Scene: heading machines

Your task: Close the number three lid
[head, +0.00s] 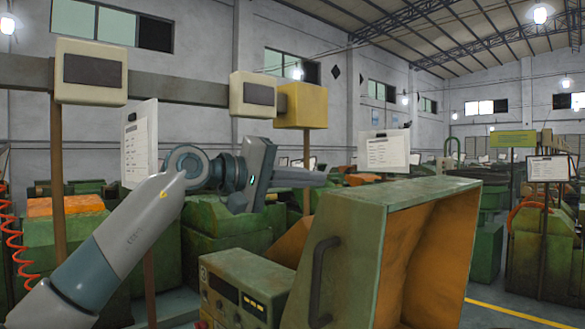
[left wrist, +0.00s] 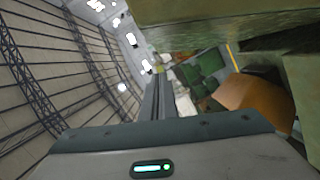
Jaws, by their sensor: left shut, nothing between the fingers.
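The lid (head: 385,225) is a large worn green cover with an orange inside, standing raised and tilted at the right of centre in the head view. A dark bar handle (head: 318,280) is on its near side. A green control panel (head: 245,290) marked 3 sits just left of it. My left gripper (head: 322,178) is shut and empty, pointing right, above and behind the lid's top left edge in the picture; I see no clear contact. Its closed fingers (left wrist: 160,97) also show in the left wrist view, with worn green surfaces at the upper right. My right gripper is out of view.
Yellow and cream boxes (head: 302,106) hang on a grey beam above my arm. Paper sheets (head: 389,151) stand behind the lid. More green machines (head: 545,245) stand at the right, past a floor aisle with a yellow line (head: 515,313).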

